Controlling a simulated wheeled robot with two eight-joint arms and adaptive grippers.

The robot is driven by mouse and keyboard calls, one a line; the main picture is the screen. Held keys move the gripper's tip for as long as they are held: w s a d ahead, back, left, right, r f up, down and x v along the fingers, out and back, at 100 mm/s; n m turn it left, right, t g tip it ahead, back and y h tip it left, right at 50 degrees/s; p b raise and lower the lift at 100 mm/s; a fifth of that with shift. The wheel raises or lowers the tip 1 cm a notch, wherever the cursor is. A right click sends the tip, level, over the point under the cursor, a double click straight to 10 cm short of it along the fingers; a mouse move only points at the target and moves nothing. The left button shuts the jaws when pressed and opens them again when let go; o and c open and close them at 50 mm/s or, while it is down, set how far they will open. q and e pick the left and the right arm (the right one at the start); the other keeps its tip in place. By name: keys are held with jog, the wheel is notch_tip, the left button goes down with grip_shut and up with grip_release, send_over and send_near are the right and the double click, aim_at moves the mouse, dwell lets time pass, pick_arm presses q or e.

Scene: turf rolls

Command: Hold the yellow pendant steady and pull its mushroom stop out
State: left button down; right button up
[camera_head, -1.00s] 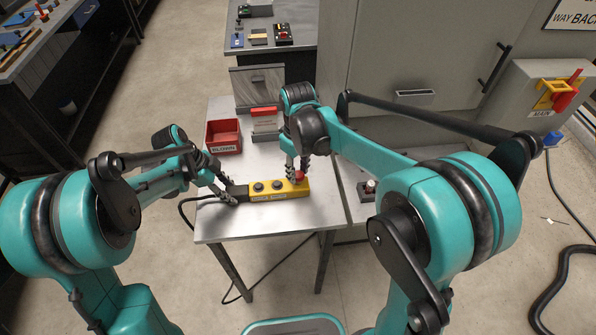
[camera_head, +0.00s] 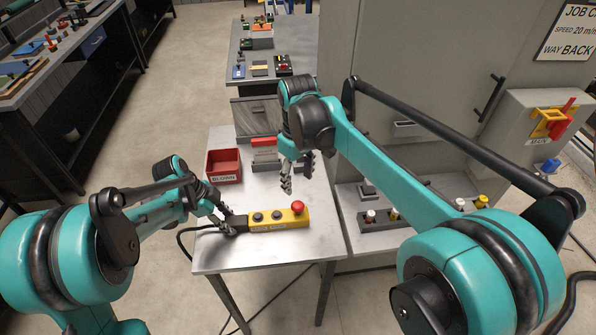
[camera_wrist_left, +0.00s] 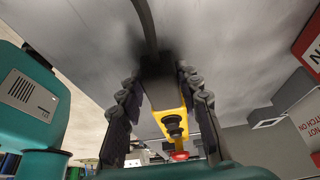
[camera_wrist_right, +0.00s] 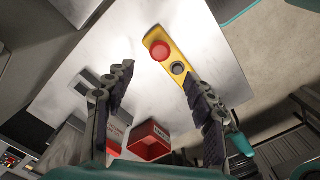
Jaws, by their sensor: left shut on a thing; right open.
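The yellow pendant (camera_head: 265,224) lies on the metal bench, with dark round buttons along its top. Its red mushroom stop (camera_head: 298,208) sits uncovered at the right end; the right wrist view also shows it (camera_wrist_right: 160,51). I cannot tell whether the stop is out or in. My left gripper (camera_head: 229,226) is shut on the pendant's dark cable end, which shows between the fingers in the left wrist view (camera_wrist_left: 158,65). My right gripper (camera_head: 298,176) is open and empty, apart from the stop and just behind it.
A red bin (camera_head: 223,168) and a red-and-white sign (camera_head: 265,153) stand at the back of the bench (camera_head: 225,258). Right of it, a lower shelf carries control boxes with coloured buttons (camera_head: 394,215). The bench front is clear.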

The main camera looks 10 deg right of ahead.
notch_tip(320, 180, up, 3)
jog(key=shift+f, duration=0.15)
pick_arm(q)
jog(key=c, duration=1)
grip_release()
jog(key=shift+a, duration=0.1)
